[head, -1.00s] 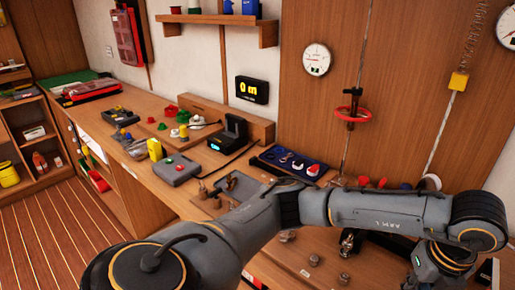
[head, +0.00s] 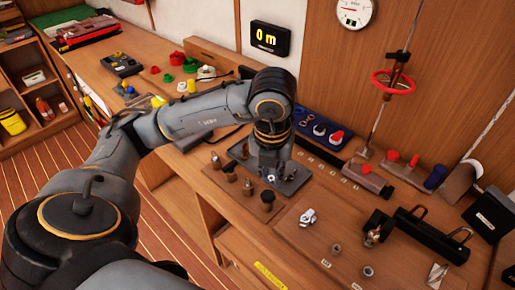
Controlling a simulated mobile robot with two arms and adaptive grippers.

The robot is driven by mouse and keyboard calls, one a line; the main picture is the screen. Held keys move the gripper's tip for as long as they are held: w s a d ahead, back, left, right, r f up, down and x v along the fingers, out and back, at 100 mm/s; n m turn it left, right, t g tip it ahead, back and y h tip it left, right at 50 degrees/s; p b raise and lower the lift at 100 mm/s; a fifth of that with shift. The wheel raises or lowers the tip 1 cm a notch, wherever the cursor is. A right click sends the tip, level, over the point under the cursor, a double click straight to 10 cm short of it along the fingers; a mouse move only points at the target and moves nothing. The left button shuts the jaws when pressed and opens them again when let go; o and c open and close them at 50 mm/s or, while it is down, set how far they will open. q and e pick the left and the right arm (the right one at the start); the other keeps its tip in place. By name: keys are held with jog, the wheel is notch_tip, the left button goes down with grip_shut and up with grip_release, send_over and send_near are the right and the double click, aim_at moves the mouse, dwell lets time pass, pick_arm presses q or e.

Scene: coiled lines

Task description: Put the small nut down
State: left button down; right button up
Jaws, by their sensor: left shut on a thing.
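My left gripper (head: 270,172) points down over a dark grey tray (head: 295,184) on the bench. It is shut on a small shiny metal piece, the small nut (head: 270,178), which shows only as a bright spot at the fingertips. Most of the nut is hidden, and I cannot tell whether it touches the tray. My right gripper is not in view.
Several dark fittings, one of them a knob (head: 267,201), stand just in front of the tray. A wooden board to the right holds a metal shackle (head: 307,216) and nut-like pieces (head: 336,249). A blue tray (head: 318,129) lies behind.

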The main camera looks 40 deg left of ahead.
pick_arm(q)
jog(key=w+a+f+p, duration=0.3)
jog(key=w+a, duration=0.1)
jog(key=w, duration=0.3)
send_over(272, 172)
jog(key=s, duration=0.1)
jog(key=f, duration=0.5)
jog(key=shift+d+f+p, duration=0.2)
jog(key=shift+d+p, duration=0.15)
jog(key=shift+w+a+f, duration=0.2)
jog(key=shift+w+f, duration=0.05)
jog(key=shift+f, duration=0.2)
notch_tip(272, 172, down, 3)
jog(key=shift+w+f+p, duration=0.1)
jog(key=shift+f+p, duration=0.05)
jog(key=shift+p, duration=0.25)
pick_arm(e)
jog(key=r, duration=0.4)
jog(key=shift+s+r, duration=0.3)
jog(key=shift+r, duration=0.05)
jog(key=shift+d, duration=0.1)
pick_arm(q)
jog(key=shift+f, duration=0.15)
jog(key=c, duration=1.3)
grip_release()
jog(key=shift+c, duration=0.2)
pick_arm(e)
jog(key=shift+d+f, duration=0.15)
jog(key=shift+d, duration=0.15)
